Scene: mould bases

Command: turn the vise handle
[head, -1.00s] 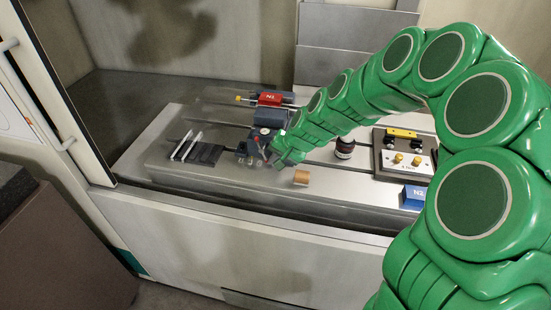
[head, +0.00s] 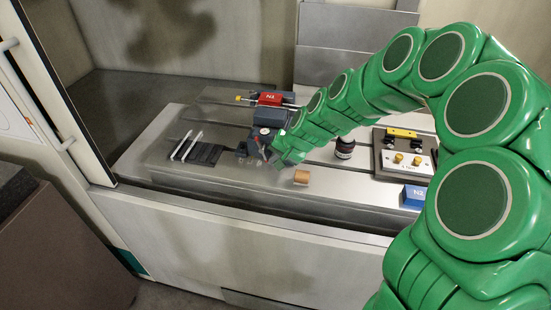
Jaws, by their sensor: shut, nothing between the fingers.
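The dark blue-grey vise (head: 268,122) stands on the machine table, left of the end of my green arm. My gripper (head: 272,161) is low at the front of the vise, just right of the handle. It is shut with nothing seen in it. Its fingers are small and partly hidden by the arm, and I cannot tell whether they touch the handle.
A black slotted block with pale rods (head: 206,153) lies left of the vise. A wooden cylinder (head: 301,177) and a dark jar (head: 345,147) stand to the right. A red block (head: 270,99) is behind. A blue block (head: 413,196) and a plate with yellow knobs (head: 407,159) are farther right.

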